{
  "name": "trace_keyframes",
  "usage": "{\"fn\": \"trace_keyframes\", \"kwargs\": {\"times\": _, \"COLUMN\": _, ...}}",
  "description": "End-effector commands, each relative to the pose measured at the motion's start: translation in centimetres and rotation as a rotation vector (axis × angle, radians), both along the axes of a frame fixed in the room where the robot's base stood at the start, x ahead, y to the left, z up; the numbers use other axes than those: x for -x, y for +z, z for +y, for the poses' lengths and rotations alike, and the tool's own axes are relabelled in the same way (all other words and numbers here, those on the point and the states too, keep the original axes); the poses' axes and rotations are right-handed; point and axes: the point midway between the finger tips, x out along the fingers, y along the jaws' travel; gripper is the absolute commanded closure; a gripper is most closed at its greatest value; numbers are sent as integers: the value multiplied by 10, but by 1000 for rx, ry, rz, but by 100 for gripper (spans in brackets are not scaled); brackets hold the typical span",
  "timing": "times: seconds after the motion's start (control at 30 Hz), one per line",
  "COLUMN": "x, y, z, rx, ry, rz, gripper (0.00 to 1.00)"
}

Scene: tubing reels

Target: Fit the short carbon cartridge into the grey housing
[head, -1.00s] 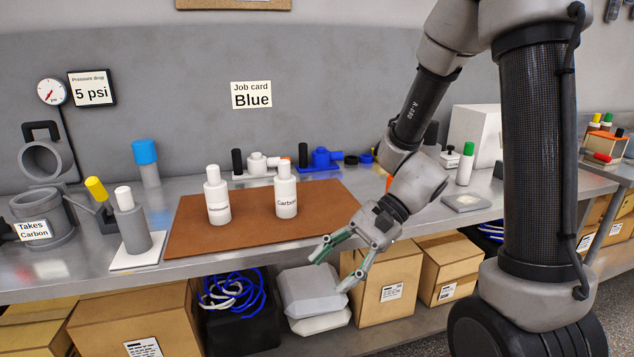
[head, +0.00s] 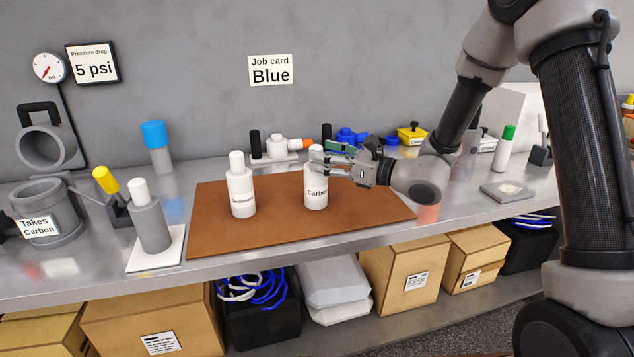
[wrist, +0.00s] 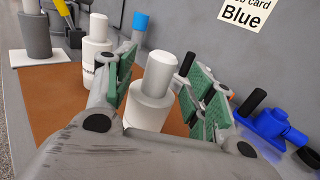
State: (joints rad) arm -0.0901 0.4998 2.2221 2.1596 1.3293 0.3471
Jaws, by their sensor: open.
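The white carbon cartridge (head: 316,190), labelled "Carbon", stands upright on the brown mat (head: 275,235). My gripper (head: 322,160) is open at its neck, coming from the right. In the wrist view, a white cartridge (wrist: 150,105) stands between the green-padded fingers (wrist: 165,95); I cannot tell if they touch it. A second white cartridge (head: 241,195), its label reading like "Sediment", stands to the left on the mat. The grey housing (head: 50,215), labelled "Takes Carbon", stands open at the far left, with a grey cap with a handle (head: 45,145) behind it.
A grey cylinder with a white top (head: 150,225) stands on a white pad between housing and mat. A yellow-tipped tool (head: 106,182) and a blue-capped cylinder (head: 157,150) are nearby. White (head: 283,147) and blue fittings (head: 348,136) stand behind the mat. The mat's front is clear.

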Motion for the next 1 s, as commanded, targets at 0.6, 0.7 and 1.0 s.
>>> {"fn": "trace_keyframes", "kwargs": {"times": 0.6, "x": -17, "y": 0, "z": 27, "rx": 1, "ry": 1, "rz": 0, "gripper": 80}}
{"fn": "trace_keyframes", "kwargs": {"times": 0.7, "x": -17, "y": 0, "z": 27, "rx": 1, "ry": 1, "rz": 0, "gripper": 99}}
{"fn": "trace_keyframes", "kwargs": {"times": 1.0, "x": -17, "y": 1, "z": 27, "rx": 1, "ry": 1, "rz": -2, "gripper": 100}}
